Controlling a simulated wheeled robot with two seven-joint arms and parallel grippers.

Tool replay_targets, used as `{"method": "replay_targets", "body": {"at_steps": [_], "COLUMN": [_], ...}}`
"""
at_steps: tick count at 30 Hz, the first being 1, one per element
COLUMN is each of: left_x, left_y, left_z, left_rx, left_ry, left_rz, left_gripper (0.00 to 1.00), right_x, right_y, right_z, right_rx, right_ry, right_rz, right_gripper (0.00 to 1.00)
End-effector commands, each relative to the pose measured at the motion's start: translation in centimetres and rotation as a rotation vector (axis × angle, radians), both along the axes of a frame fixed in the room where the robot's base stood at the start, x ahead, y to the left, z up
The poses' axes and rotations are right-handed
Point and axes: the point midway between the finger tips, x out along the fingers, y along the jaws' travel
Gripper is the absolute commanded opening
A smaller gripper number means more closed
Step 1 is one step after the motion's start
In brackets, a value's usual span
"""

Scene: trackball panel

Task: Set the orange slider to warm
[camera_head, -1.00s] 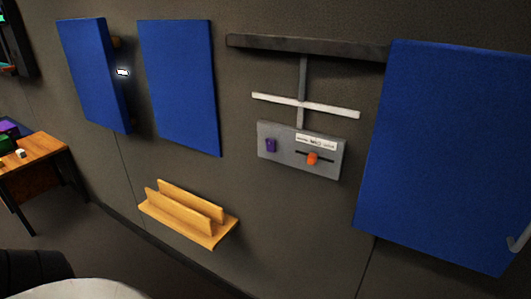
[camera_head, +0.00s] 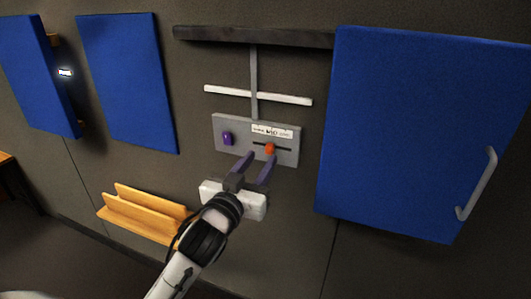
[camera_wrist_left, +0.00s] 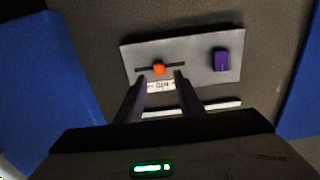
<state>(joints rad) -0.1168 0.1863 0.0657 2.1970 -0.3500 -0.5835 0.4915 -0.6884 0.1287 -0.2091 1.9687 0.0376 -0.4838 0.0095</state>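The orange slider (camera_head: 270,148) sits on a dark horizontal slot in a grey panel (camera_head: 220,122) on the wall, near the slot's middle. It also shows in the left wrist view (camera_wrist_left: 158,69), where the panel appears turned upside down. A white label (camera_head: 272,131) lies above the slot; its small words are too blurred to read surely. My left gripper (camera_head: 261,160) is open and empty, just below and in front of the slider. In the left wrist view its fingertips (camera_wrist_left: 160,78) lie on either side of the slider; contact cannot be told. My right gripper is not in view.
A purple knob (camera_head: 227,138) is on the panel's left part. A white bar (camera_head: 258,95) and dark beam (camera_head: 250,37) are above. A large blue board (camera_head: 410,130) with a grey handle (camera_head: 478,184) stands close right. A wooden shelf (camera_head: 140,222) is low left.

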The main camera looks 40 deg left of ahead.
Motion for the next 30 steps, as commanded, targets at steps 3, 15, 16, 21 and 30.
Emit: {"method": "replay_targets", "body": {"at_steps": [3,15,16,21,30], "left_x": [2.1,4.3,4.3,4.2,4.2], "left_y": [0.5,1.0,1.0,1.0,1.0], "left_z": [0.1,-0.1,-0.1,-0.1,-0.1], "left_rx": [0.001,0.000,0.000,0.000,0.000], "left_ry": [-0.001,0.002,0.002,0.002,0.002], "left_rz": [0.000,-0.002,-0.002,-0.002,-0.002], "left_gripper": [0.34,0.34,0.34,0.23,0.00], "right_x": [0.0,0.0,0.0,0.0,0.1], "right_y": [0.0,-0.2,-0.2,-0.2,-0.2], "right_z": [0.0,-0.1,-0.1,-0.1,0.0], "right_rx": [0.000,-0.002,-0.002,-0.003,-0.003], "right_ry": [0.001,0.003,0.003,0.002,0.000], "right_rz": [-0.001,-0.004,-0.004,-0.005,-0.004], "right_gripper": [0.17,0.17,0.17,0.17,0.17]}}
